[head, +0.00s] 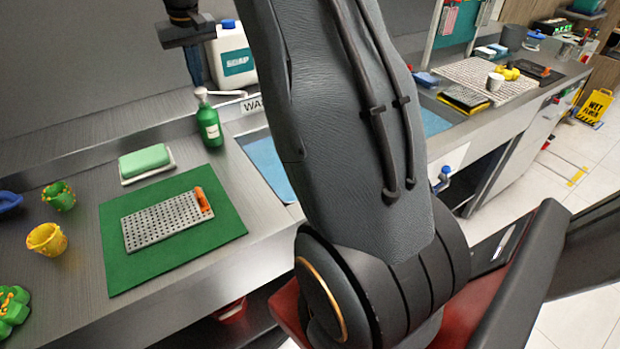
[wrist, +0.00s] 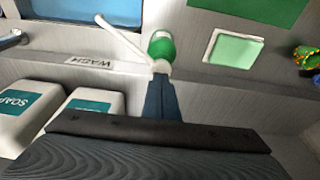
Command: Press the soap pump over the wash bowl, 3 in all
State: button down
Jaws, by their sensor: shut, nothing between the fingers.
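The soap pump is a green bottle (head: 209,127) with a white head and a long white spout, upright behind the green mat. In the wrist view the pump head (wrist: 161,66) is right at my fingertips, and its spout (wrist: 120,38) reaches toward the blue area. My gripper (head: 195,82) points down with its fingers closed and empty, just over the pump head; it also shows in the wrist view (wrist: 160,80). I cannot tell whether the tips touch the head.
White SOAP jugs (head: 232,55) stand behind the pump. A green soap bar (head: 144,160) lies on a white dish left of it. A green mat (head: 125,270) holds a perforated grey plate (head: 165,220). Yellow and green cups stand at the left.

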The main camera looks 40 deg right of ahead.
jog(key=shift+f, duration=0.15)
jog(key=shift+f+b, duration=0.35)
jog(key=shift+f, duration=0.7)
jog(key=shift+s+r, duration=0.1)
jog(key=shift+r, duration=0.05)
jog(key=shift+r+p, duration=0.75)
jog(key=shift+r, duration=0.3)
jog(key=shift+f, duration=0.2)
